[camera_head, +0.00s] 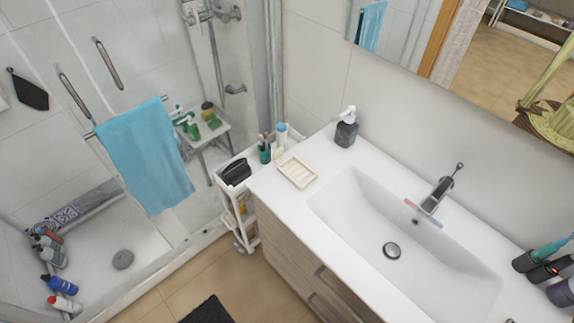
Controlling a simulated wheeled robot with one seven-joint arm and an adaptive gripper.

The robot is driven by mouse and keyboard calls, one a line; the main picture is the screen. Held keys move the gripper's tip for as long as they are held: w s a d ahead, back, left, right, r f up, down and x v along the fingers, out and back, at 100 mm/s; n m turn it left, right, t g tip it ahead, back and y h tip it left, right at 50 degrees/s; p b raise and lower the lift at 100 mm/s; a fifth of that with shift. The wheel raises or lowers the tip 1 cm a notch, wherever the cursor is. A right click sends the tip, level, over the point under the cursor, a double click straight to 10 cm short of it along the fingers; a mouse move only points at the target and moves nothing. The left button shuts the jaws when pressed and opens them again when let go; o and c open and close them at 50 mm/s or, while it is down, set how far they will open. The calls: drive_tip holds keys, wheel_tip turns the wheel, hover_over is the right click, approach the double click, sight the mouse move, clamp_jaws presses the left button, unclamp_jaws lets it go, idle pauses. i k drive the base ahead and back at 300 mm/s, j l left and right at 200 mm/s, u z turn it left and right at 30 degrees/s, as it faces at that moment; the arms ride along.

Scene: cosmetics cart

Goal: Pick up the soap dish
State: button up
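The soap dish (297,173) is a small, cream, rectangular dish with a ribbed inside. It lies flat on the left end of the white washbasin counter (275,196), left of the sink basin. It appears empty and nothing covers it. My gripper is not in view.
A dark soap dispenser (346,130) stands behind the dish by the wall. A white cart (233,204) with bottles and a black item stands left of the counter. The sink basin (360,222) and tap (438,196) are to the right. Cups and tubes stand at the far right.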

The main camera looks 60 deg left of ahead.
sight(300, 175)
drive_tip(key=u, duration=2.25)
drive_tip(key=i+j+z, duration=0.25)
drive_tip(key=i+j, duration=0.2)
drive_tip(key=j, duration=0.25)
drive_tip(key=i+j+z, duration=0.15)
drive_tip(key=j, duration=0.2)
drive_tip(key=i+j+z, duration=0.15)
drive_tip(key=j, duration=0.25)
drive_tip(key=i+z, duration=0.1)
drive_tip(key=z, duration=1)
